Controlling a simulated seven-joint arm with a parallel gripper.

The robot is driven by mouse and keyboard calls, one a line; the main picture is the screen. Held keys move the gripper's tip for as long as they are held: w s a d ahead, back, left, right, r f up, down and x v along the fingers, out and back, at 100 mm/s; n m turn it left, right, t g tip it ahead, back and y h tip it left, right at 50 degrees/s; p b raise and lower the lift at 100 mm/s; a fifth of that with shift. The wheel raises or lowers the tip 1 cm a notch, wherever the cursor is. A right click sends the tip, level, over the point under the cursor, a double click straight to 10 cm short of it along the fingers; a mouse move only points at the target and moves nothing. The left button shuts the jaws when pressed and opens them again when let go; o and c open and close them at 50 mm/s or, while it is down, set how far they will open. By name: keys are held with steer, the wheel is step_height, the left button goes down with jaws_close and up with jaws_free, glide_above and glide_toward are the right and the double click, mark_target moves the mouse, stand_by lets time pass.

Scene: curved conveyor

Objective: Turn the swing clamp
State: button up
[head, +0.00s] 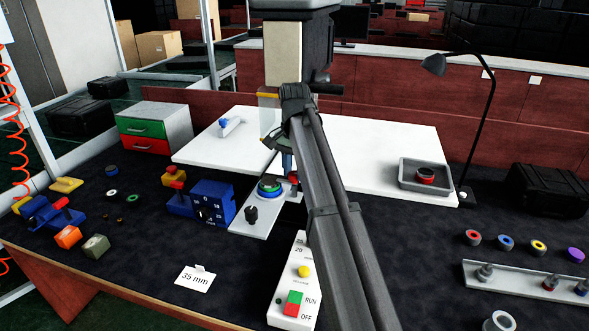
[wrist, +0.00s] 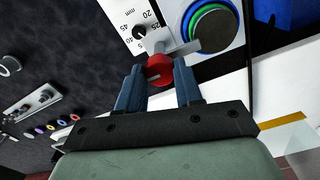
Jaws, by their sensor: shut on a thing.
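The swing clamp shows in the wrist view as a red round knob (wrist: 158,72) with a grey arm (wrist: 182,48) that reaches over the edge of a round part ringed in green and blue (wrist: 192,18). My gripper (wrist: 160,80) is shut on the red knob, one blue finger on each side of it. In the head view, my gripper (head: 288,172) points down beside the round green and blue fixture (head: 268,188) on a pale metal plate (head: 245,228). My arm hides most of the clamp there; only a bit of red (head: 293,177) shows.
A blue box with a dial (head: 212,202) stands close to the left of the plate. A white control box with RUN and OFF marks (head: 292,285) is in front. A grey tray with a red-ringed part (head: 405,176) sits right. White boards (head: 375,140) lie behind.

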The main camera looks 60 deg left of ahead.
mark_target(294, 173)
stand_by(0.3)
steer(key=o, duration=1)
steer(key=shift+o, duration=0.2)
steer(key=shift+r, duration=0.1)
step_height(294, 173, up, 14)
steer(key=shift+f, duration=0.2)
